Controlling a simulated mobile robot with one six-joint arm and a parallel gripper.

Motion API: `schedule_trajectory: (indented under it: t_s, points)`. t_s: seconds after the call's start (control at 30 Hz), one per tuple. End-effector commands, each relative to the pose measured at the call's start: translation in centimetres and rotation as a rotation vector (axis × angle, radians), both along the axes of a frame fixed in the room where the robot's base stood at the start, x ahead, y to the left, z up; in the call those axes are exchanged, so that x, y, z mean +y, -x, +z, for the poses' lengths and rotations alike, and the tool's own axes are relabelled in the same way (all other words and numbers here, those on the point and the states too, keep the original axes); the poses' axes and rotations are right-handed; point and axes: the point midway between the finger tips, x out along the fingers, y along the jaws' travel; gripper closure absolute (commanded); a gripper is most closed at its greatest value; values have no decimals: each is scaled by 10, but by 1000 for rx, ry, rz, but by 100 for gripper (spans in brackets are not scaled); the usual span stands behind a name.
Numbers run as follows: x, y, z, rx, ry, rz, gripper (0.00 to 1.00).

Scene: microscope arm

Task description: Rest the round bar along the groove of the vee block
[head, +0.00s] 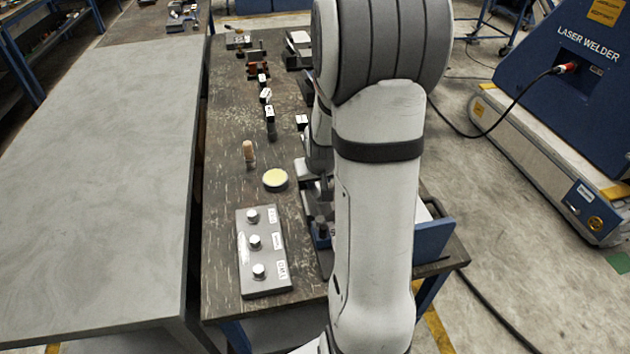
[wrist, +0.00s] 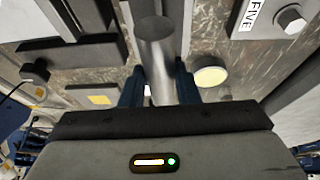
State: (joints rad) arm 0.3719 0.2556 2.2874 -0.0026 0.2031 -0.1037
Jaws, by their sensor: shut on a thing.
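The round bar (wrist: 158,58) is a smooth grey cylinder in the wrist view. It stands out from between the two blue fingers of my gripper (wrist: 160,88), with its round end toward the top of the picture. The gripper is shut on the bar, above the bench. In the head view my arm hides the gripper and the bar. I cannot make out the vee block for sure; dark grey blocks (wrist: 70,50) lie left of the bar in the wrist view, but no groove shows clearly.
A pale yellow disc (head: 275,180) and a wooden peg (head: 249,153) stand on the dark bench (head: 222,225). A grey plate with three knobs (head: 262,275) lies at its near end. Small labelled blocks (head: 266,96) line the bench farther back. The grey table (head: 100,190) at left is clear.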

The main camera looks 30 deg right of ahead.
Motion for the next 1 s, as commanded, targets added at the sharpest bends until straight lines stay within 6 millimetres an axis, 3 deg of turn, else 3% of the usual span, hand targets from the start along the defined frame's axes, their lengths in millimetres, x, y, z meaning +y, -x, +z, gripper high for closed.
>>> schedule_trajectory:
  t_s: [0.6,1.0]
  points:
    - [-1,-1,-42,-3,1,-2,100]
    - [-1,-1,-44,-3,1,-2,100]
